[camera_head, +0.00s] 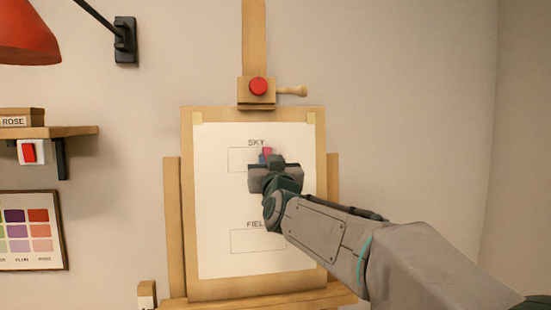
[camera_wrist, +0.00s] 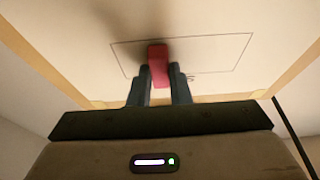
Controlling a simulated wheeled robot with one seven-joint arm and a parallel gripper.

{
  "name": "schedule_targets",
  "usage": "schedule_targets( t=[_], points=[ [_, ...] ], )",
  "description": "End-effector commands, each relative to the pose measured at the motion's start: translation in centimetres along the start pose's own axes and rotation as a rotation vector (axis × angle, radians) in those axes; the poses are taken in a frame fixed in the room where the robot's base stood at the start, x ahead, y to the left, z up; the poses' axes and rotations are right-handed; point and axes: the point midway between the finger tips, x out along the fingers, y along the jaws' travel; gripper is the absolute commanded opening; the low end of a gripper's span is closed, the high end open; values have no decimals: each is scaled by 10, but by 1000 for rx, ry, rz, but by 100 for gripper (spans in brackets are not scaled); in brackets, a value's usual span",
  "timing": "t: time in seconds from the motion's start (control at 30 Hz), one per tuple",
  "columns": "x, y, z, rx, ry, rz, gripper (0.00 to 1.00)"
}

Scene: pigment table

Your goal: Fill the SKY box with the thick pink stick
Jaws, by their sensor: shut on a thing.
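The white paper (camera_head: 215,205) is fixed to a board on the easel. It carries an outlined SKY box (camera_head: 236,159) above and an outlined FIELD box (camera_head: 240,241) below. The SKY box outline also shows in the wrist view (camera_wrist: 215,58) and looks unfilled where visible. My gripper (camera_head: 266,160) is in front of the SKY box and covers its right part. It is shut on the thick pink stick (camera_wrist: 157,62), whose far end points at the paper inside the box. I cannot tell whether the stick touches the paper.
A red knob (camera_head: 258,86) and wooden peg sit on the easel's mast. At left are a shelf (camera_head: 60,131) with a box labelled ROSE, a red switch (camera_head: 29,152), a colour chart (camera_head: 30,231) and a red lamp (camera_head: 25,35). The wall right of the easel is clear.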

Motion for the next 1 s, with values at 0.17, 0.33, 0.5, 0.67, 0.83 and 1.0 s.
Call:
schedule_targets(
  t=[0.17,0.33,0.5,0.67,0.83,1.0],
  points=[
    [1,-10,-1,1,-1,0,0],
    [1,-12,0,0,0,1,0],
    [2,-21,-1,1,0,-1,0],
    [3,-32,-1,1,-2,-1,0],
    [3,-39,1,0,-2,0,0],
    [3,-44,1,1,-2,-1,0]
  ],
)
